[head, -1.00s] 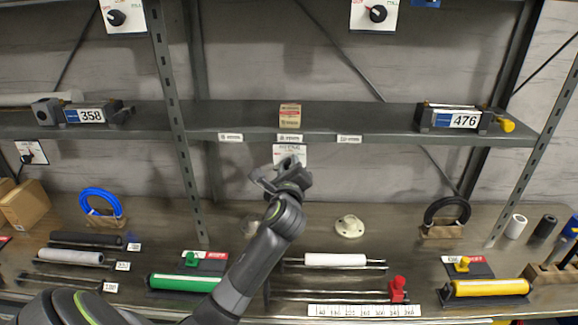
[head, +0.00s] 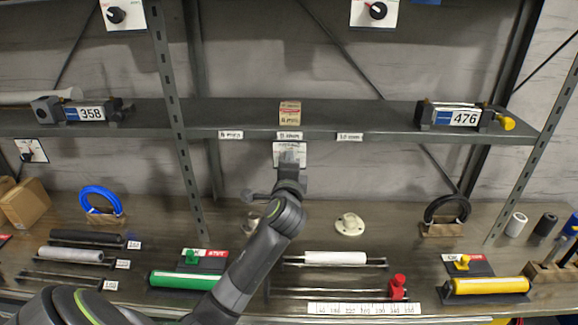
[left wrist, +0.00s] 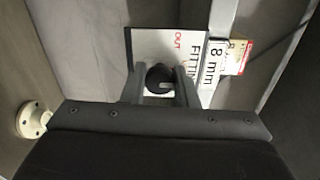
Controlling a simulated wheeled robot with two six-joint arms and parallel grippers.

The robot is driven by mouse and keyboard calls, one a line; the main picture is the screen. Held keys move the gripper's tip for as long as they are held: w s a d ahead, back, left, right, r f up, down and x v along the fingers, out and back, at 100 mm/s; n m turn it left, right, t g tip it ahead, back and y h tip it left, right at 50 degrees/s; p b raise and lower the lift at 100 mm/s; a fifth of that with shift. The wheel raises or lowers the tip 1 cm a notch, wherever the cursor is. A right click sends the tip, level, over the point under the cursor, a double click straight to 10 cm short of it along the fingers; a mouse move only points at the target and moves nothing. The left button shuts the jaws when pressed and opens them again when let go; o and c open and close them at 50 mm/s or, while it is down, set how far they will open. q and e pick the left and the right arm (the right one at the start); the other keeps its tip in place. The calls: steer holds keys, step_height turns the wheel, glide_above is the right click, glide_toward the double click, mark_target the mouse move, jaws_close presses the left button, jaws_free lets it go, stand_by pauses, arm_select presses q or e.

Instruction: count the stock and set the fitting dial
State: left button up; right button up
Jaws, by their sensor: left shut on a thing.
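The fitting dial's white plate (head: 288,149) hangs below the middle of the shelf. In the left wrist view the plate (left wrist: 150,50) reads "OUT" and "FITTIN", turned sideways, and its dark round knob (left wrist: 159,80) sits between two fingers. My left gripper (head: 290,170) is shut on the knob; its fingertips (left wrist: 159,86) also show in the left wrist view. The knob's pointer is hidden in the head view and unclear in the wrist view. A small tan box (head: 290,113) stands on the shelf above. My right gripper is not in view.
Shelf labels (head: 289,135) line the shelf edge; one reads "8 mm" in the wrist view. Other dials (head: 116,16) (head: 377,11) (head: 27,153) are mounted around. Green (head: 183,281), white (head: 335,258) and yellow (head: 490,286) rollers lie on the bench. A cream flange (head: 350,224) stands right of my arm.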

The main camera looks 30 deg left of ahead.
arm_select(q)
steer(key=shift+n, duration=0.4)
steer(key=o, duration=1)
steer(key=shift+f, duration=0.1)
